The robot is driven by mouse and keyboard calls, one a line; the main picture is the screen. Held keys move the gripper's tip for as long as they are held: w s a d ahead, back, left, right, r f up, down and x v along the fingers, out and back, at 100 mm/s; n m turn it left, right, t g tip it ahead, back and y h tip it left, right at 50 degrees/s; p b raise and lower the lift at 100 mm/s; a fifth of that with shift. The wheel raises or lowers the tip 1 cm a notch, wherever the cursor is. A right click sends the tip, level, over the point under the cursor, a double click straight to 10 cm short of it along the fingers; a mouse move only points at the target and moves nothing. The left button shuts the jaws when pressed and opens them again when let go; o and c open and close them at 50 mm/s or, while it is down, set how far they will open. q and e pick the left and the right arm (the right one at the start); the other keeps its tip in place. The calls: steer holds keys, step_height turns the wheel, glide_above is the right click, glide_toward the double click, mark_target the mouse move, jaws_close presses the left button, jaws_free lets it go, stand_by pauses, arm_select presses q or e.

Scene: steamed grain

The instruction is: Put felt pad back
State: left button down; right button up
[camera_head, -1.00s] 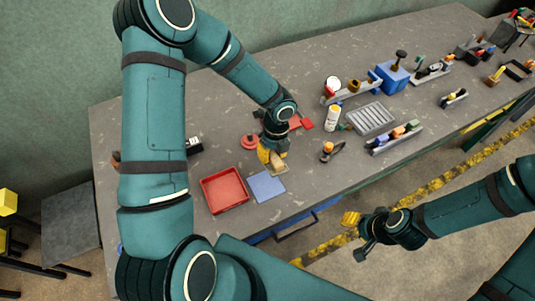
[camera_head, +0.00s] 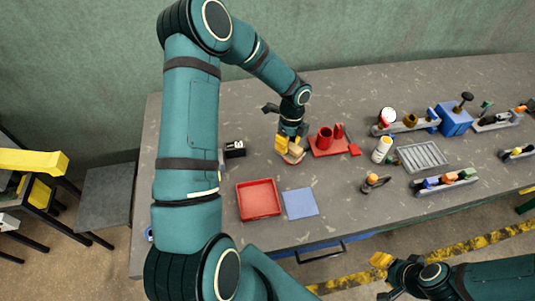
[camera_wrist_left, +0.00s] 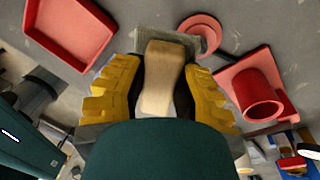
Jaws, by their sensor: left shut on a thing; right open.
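My left gripper (camera_head: 291,143) is shut on a pale wooden block (camera_wrist_left: 163,75), held between yellow fingers (camera_wrist_left: 205,100) in the left wrist view. A grey, cloth-like pad (camera_wrist_left: 185,40) shows at the block's far end; I take this to be the felt pad. In the head view the held piece (camera_head: 294,157) is over the table, beyond the blue square mat (camera_head: 300,203). I cannot tell whether it touches the table. My right gripper (camera_head: 384,272) is open and empty, off the table's front edge.
A red tray (camera_head: 240,203) lies left of the blue mat. A red base (camera_head: 352,150) with a red cylinder (camera_head: 325,138) stands just right of my left gripper. A white bottle (camera_head: 382,149), slotted metal tray (camera_head: 423,157) and tool racks stand further right.

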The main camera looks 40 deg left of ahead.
arm_select(q)
steer(key=a+r+n, duration=0.1)
steer(key=a+n, duration=0.5)
steer(key=a, duration=0.6)
glide_above(260, 148)
steer(key=shift+t+h, duration=0.4)
step_height(260, 148, down, 5)
steer(key=shift+a+b, duration=0.15)
steer(key=shift+b, duration=0.15)
steer(key=shift+w+f, duration=0.1)
steer(key=shift+f, duration=2.2)
steer(key=shift+f, duration=0.15)
steer(key=c, duration=0.8)
jaws_free()
